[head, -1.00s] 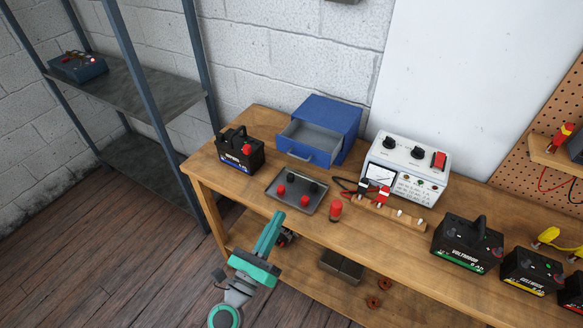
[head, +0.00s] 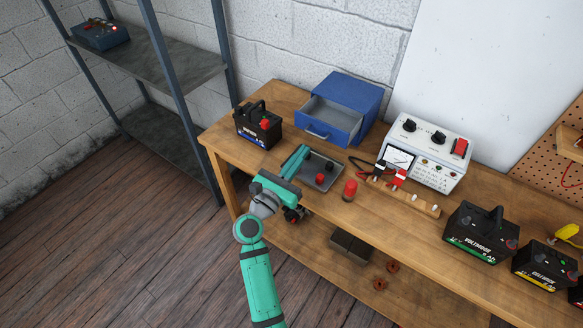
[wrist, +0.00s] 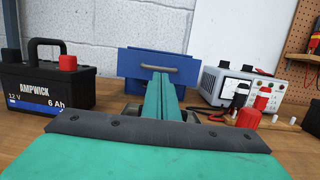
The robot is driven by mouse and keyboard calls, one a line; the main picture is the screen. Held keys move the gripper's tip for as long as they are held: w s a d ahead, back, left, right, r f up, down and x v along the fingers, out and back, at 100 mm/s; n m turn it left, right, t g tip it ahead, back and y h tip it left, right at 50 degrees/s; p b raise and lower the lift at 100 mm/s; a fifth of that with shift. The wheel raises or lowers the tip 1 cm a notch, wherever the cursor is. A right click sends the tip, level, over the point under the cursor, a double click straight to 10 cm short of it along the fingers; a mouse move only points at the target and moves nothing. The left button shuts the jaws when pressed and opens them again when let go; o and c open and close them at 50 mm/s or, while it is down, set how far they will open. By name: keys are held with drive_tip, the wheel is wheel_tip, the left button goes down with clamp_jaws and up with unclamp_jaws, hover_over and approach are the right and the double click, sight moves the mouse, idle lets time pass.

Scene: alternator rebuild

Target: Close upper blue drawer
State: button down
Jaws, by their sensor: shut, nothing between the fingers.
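The blue drawer unit (head: 357,93) stands at the back of the workbench. Its upper drawer (head: 328,122) is pulled out toward the front, and its inside looks empty. In the wrist view the drawer's front (wrist: 136,62) with its grey handle (wrist: 159,69) lies straight ahead. My gripper (head: 302,152) is shut and empty, over the tray in front of the drawer. In the wrist view its teal fingers (wrist: 159,92) point at the drawer front, below the handle. They appear apart from the drawer.
A black battery (head: 258,124) stands left of the drawer. A grey tray (head: 327,183) with red and black caps lies under my gripper. A red cap (head: 350,190) stands right of it. A white test meter (head: 430,151) with clamps is on the right.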

drive_tip(key=shift+x, duration=2.2)
approach(328, 122)
drive_tip(key=w+d+r, duration=0.4)
drive_tip(key=shift+w+d, duration=0.2)
drive_tip(key=shift+d, duration=0.15)
drive_tip(key=shift+w+d+r, duration=0.1)
drive_tip(key=shift+w+d, duration=0.05)
drive_tip(key=shift+d, duration=0.1)
